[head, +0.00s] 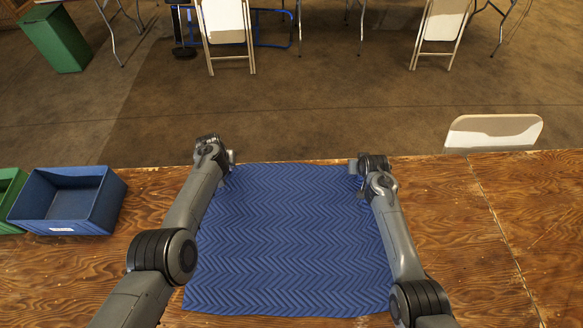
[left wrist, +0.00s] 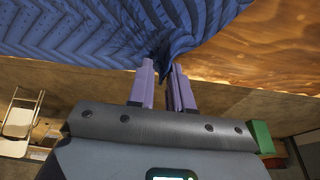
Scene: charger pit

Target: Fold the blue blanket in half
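The blue blanket (head: 290,240) with a zigzag pattern lies spread out on the wooden table. Its far edge is near the table's far edge. My left gripper (head: 231,163) is at the blanket's far left corner. In the left wrist view the left gripper (left wrist: 163,85) has the blanket (left wrist: 90,30) bunched to a point between its fingers, and it looks shut on that corner. My right gripper (head: 360,181) is at the far right corner of the blanket. Its fingers are too small and partly hidden to show whether they hold cloth.
A blue bin (head: 68,200) and a green bin (head: 8,190) stand on the table (head: 480,240) at the left. The table right of my right arm is clear. A folding chair (head: 493,132) stands beyond the far edge. More chairs and a green trash bin (head: 55,40) are farther off.

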